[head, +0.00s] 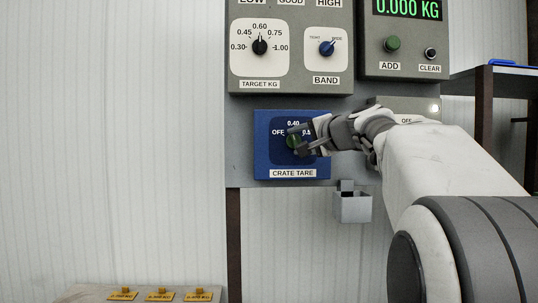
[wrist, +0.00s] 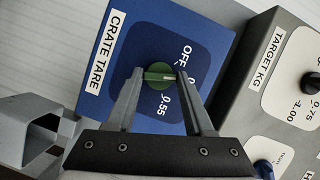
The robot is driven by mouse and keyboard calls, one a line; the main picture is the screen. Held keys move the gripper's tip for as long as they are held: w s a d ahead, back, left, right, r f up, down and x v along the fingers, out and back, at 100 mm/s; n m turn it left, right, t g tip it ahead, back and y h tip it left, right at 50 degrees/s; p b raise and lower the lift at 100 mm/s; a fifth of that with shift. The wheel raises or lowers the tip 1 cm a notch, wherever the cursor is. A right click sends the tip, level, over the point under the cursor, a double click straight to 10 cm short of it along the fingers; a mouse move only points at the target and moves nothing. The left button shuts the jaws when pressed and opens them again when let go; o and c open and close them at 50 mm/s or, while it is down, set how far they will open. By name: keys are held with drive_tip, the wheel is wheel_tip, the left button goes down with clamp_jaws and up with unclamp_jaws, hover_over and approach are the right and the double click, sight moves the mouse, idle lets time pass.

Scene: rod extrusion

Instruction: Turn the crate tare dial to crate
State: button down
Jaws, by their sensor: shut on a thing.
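The crate tare dial is a green knob (head: 292,141) on a blue box labelled CRATE TARE (head: 263,150). It also shows in the wrist view (wrist: 157,77). Its marks read OFF at left, 0.40 at top and 0.55 at right in the head view, the last partly hidden. In the wrist view the knob's pale pointer line is toward the right, at the mark between OFF and 0.55, which a finger partly covers. My gripper (head: 303,141) has its two fingers (wrist: 158,74) on either side of the knob, shut on it.
Above are a grey panel with target and band dials (head: 291,83) and a display panel with ADD and CLEAR buttons (head: 405,70). A small grey open holder (head: 352,207) hangs below right of the blue box. Yellow labelled weights (head: 159,296) sit at lower left.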

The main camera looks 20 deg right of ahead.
drive_tip(key=shift+f+m+t+b, duration=0.15)
drive_tip(key=shift+m+t+b, duration=0.45)
drive_tip(key=shift+m+b, duration=0.75)
drive_tip(key=shift+m, duration=0.25)
drive_tip(key=shift+c, duration=1.4)
unclamp_jaws()
drive_tip(key=shift+s, duration=0.2)
